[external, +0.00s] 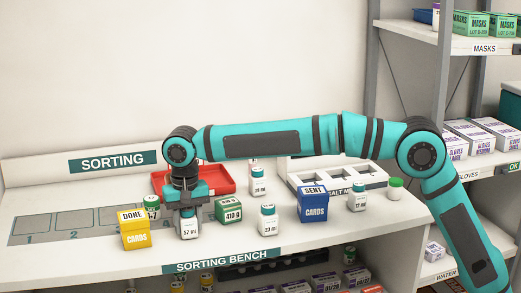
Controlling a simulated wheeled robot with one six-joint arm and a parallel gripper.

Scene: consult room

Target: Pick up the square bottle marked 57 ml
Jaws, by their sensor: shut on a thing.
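The square bottle marked 57 ml (189,227) stands upright at the sorting bench, to the right of the yellow DONE CARDS box. My gripper (186,205) points straight down over it and is shut on its upper part. The jaws hide the bottle's top. I cannot tell whether its base touches the bench or is slightly above it.
A yellow DONE CARDS box (134,230) is close on the left, with a green-capped jar (152,208) behind it. A green 410 g box (229,210), a 33 ml bottle (269,222) and a blue SENT CARDS box (313,205) stand to the right. A red tray (222,178) lies behind.

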